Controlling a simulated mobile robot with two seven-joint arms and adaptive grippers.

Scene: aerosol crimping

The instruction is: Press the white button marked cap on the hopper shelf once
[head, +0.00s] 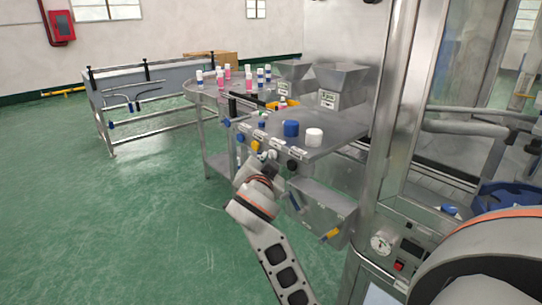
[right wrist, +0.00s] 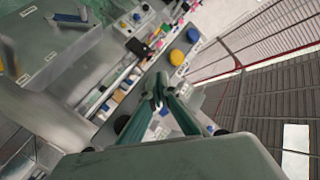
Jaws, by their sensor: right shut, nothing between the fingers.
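The hopper shelf (head: 335,118) is a grey metal shelf with a row of coloured buttons along its front edge. The white button (head: 272,154) sits between the yellow and black ones, just above my right gripper (head: 270,170) in the head view. My right gripper is shut and empty, close in front of this edge; whether it touches the button cannot be told. In the right wrist view the shut fingertips (right wrist: 157,98) lie in line with the button row, past the yellow button (right wrist: 177,57), and the white button is not clearly visible there. My left gripper is not in view.
A blue button (head: 240,137) and a black button (head: 292,165) share the edge. A blue cap (head: 291,128) and a white cap (head: 314,137) stand on the shelf. A sloped metal chute (head: 322,208) lies below. Open green floor lies left.

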